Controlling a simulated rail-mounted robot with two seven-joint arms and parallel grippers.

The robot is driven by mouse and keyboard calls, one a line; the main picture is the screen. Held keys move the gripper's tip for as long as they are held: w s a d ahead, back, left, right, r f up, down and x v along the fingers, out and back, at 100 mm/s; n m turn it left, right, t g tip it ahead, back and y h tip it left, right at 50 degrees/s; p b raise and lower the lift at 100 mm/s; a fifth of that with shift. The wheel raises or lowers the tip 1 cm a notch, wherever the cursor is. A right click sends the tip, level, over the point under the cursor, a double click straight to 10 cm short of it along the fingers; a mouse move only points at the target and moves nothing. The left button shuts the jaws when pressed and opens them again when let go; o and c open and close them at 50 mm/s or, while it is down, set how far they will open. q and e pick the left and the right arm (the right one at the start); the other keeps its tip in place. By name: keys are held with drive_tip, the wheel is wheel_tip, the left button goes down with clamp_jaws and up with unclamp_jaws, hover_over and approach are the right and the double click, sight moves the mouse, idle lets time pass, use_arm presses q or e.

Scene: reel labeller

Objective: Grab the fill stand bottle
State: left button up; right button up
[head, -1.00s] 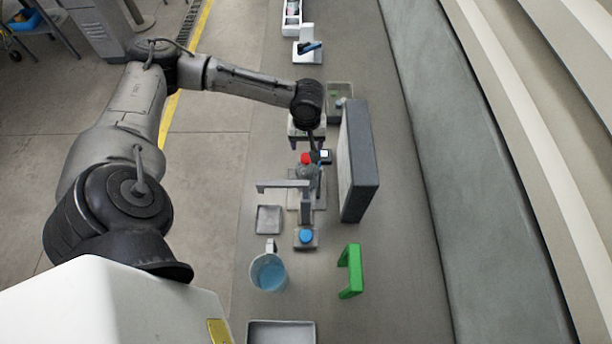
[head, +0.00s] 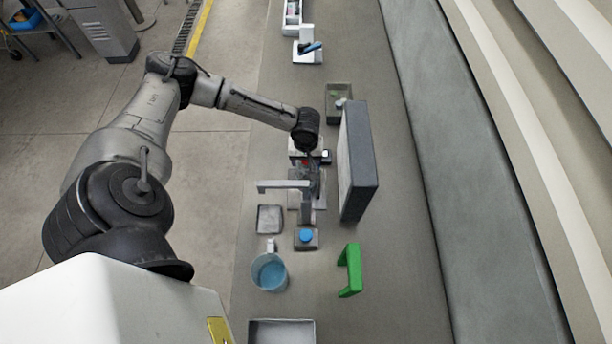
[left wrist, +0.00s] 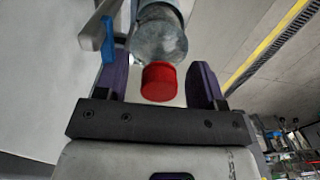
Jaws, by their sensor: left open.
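The fill stand bottle is clear with a red cap (head: 305,162). In the head view it stands by the grey fill stand (head: 283,184), and my arm and gripper hide most of it. In the left wrist view the clear bottle body (left wrist: 158,38) and the red cap (left wrist: 159,82) show between the two purple-grey fingers. My left gripper (left wrist: 160,68) is open, with a finger on each side of the cap and a gap on both sides. It also shows in the head view (head: 310,168), at the bottle. My right gripper is out of view.
A tall grey panel (head: 359,165) stands close to the right of the stand. A blue button box (head: 306,237), a jug of blue liquid (head: 269,272), a green bracket (head: 350,270) and a small grey tray (head: 269,219) are nearer. A bin (head: 339,103) stands behind.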

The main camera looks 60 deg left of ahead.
use_arm(q)
drive_tip(key=shift+c, duration=0.2)
clamp_jaws()
idle(0.3)
